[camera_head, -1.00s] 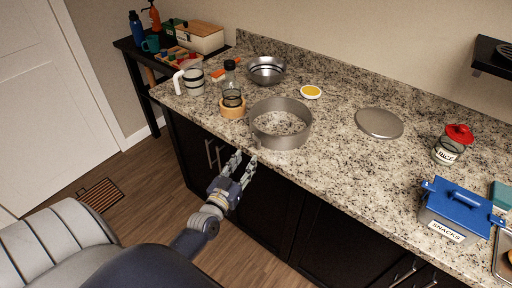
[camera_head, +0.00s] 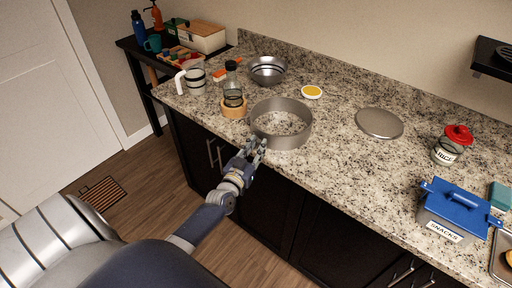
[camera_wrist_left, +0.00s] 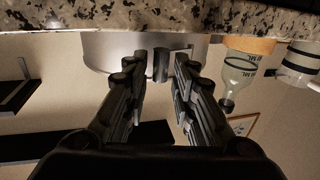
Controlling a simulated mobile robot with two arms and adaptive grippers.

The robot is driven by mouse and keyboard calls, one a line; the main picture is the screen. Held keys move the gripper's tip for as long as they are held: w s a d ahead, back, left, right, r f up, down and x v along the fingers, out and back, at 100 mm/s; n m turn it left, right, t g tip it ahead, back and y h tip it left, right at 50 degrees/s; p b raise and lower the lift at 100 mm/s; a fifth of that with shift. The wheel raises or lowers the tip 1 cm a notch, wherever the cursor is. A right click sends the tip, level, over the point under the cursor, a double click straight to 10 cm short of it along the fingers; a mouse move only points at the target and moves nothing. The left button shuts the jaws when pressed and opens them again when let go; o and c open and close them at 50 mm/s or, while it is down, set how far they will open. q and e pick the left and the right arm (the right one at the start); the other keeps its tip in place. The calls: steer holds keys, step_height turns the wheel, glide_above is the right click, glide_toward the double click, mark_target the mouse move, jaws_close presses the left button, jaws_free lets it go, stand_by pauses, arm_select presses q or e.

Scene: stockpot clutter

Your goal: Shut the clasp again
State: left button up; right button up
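A grey metal ring (camera_head: 298,134) without a visible bottom stands on the granite counter near its front edge. It also shows in the left wrist view (camera_wrist_left: 105,52), which is upside down. A small metal piece on its wall, apparently the clasp (camera_wrist_left: 160,66), shows between my fingertips; whether it stands open is too small to tell. My left gripper (camera_head: 256,147) is at the ring's front side, at the counter edge. In the wrist view its fingers (camera_wrist_left: 160,75) are apart, on either side of the clasp; contact cannot be told. My right gripper is out of view.
Left of the ring stand a bottle in a wooden holder (camera_head: 234,112) and a white-handled jug (camera_head: 195,82). Behind are a steel bowl (camera_head: 267,70) and a yellow-topped dish (camera_head: 312,92). A round metal disc (camera_head: 379,123), red-lidded jar (camera_head: 450,148) and blue-lidded box (camera_head: 455,209) are right.

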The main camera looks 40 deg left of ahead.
arm_select(q)
jaws_close()
steer(key=shift+w+r+p, duration=0.1)
steer(key=shift+r+p, duration=0.05)
steer(key=shift+p, duration=0.3)
steer(key=shift+w+d+n+y+p, duration=0.25)
steer(key=shift+n+y+p, duration=0.4)
steer(key=shift+y, duration=0.25)
steer(key=shift+w+d+n+g+y+p, duration=0.25)
steer(key=shift+n+g+y+p, duration=0.2)
steer(key=shift+y, duration=0.25)
steer(key=shift+w+d+n+g+y+p, duration=0.2)
steer(key=shift+n+g+y+p, duration=0.15)
steer(key=shift+n+y, duration=0.25)
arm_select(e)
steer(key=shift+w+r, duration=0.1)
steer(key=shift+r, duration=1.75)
arm_select(q)
steer(key=o, duration=0.6)
jaws_free()
steer(key=shift+c, duration=0.2)
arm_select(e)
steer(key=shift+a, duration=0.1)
